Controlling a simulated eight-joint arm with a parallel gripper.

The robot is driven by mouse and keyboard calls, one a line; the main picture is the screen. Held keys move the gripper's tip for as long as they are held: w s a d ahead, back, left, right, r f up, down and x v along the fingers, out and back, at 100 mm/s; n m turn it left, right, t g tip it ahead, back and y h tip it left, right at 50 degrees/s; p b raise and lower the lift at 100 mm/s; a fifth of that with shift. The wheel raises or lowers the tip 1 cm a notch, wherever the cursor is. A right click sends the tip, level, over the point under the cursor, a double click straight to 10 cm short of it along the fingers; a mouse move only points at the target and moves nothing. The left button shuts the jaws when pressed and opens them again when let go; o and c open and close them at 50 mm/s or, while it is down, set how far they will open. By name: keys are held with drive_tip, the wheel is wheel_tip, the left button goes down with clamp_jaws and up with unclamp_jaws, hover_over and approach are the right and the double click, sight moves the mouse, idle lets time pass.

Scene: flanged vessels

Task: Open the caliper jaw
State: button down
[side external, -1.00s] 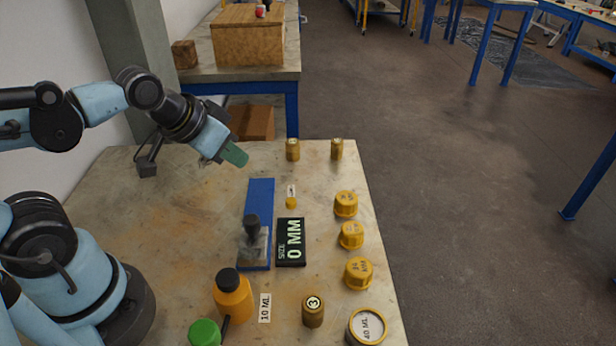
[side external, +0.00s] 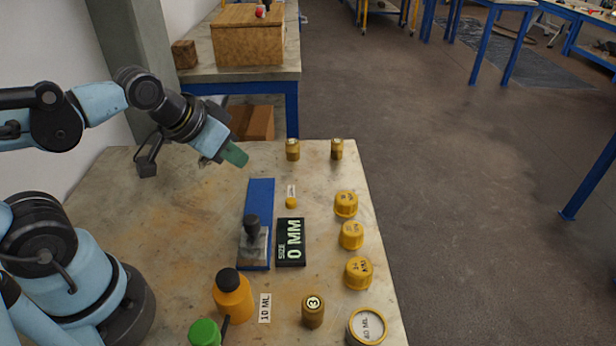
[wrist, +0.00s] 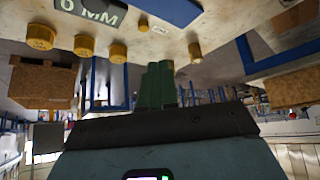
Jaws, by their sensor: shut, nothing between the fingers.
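The caliper has a long blue base (side external: 258,200) lying on the table. A grey sliding jaw (side external: 254,246) with a black knob (side external: 251,226) sits at its near end. My gripper (side external: 236,155) is above the table, beyond and left of the caliper's far end, touching nothing. Its green fingers (wrist: 158,86) are together and empty in the wrist view.
Yellow caps (side external: 351,235) stand in a row right of the display. Small brass cylinders (side external: 292,150) stand at the far edge. An orange bottle (side external: 233,295), a green-capped item (side external: 205,333) and a round "40 ML" container (side external: 367,326) stand near. The left tabletop is clear.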

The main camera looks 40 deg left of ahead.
sight(251, 219)
idle(0.4)
drive_tip(key=c, duration=1.6)
unclamp_jaws()
drive_tip(key=shift+o, duration=1)
drive_tip(key=shift+d+r+g, duration=0.1)
drive_tip(key=shift+d+g, duration=0.25)
drive_tip(key=shift+g, duration=0.05)
drive_tip(key=o, duration=0.6)
drive_tip(key=s+d+r+g, duration=0.2)
drive_tip(key=d+r+g, duration=0.1)
drive_tip(key=d+g, duration=0.2)
drive_tip(key=shift+g, duration=0.7)
drive_tip(key=shift+s+d+f, duration=0.1)
drive_tip(key=shift+f, duration=2.85)
drive_tip(key=shift+s+d+f, duration=0.1)
drive_tip(key=shift+f, duration=2.8)
drive_tip(key=shift+c, duration=0.3)
clamp_jaws()
